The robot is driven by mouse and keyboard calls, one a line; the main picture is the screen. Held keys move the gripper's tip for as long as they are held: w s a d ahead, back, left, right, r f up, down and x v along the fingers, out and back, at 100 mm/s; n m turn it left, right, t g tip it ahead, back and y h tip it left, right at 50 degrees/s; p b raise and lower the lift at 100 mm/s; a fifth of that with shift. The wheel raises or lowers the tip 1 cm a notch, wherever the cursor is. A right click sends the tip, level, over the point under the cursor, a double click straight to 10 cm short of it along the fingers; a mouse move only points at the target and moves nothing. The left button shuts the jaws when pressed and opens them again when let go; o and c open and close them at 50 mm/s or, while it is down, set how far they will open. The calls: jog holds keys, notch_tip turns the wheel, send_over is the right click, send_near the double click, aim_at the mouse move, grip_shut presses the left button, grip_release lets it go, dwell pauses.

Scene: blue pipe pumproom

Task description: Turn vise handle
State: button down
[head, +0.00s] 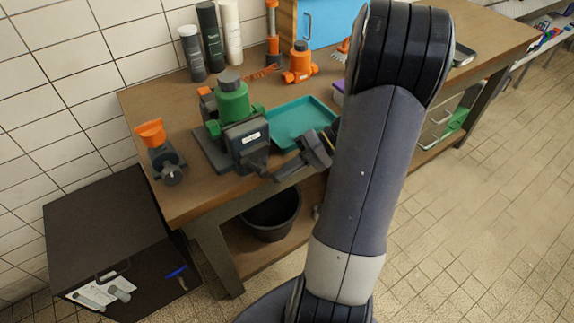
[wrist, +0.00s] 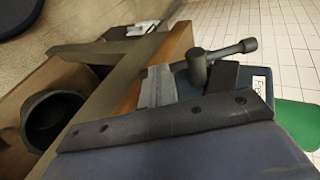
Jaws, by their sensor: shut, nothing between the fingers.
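The dark grey vise (head: 247,138) with a white label stands at the front edge of the workbench, in front of a green pump body. In the wrist view the vise handle (wrist: 222,54) is a dark round hub with a bar pointing right, its end knob clear. My gripper (wrist: 158,72) is shut and empty, its light grey fingertips close to the left side of the hub. I cannot tell whether they touch. In the head view my gripper (head: 284,173) reaches the vise front from the right, and the handle there is hard to separate from the fingers.
A teal tray (head: 300,122) lies behind my gripper on the workbench (head: 455,90). A grey fitting with an orange top (head: 151,133) stands left. A black bucket (head: 270,213) sits on the shelf below. A dark cabinet (head: 105,225) is at lower left. The floor at right is clear.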

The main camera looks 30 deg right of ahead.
jog(key=a+f+b, duration=0.3)
jog(key=a+b, duration=0.1)
jog(key=b, duration=0.1)
jog(key=shift+s+a+f+b, duration=0.1)
jog(key=shift+a+f+b, duration=0.15)
jog(key=shift+f+b, duration=0.1)
dwell(0.4)
jog(key=shift+a, duration=0.15)
dwell(0.6)
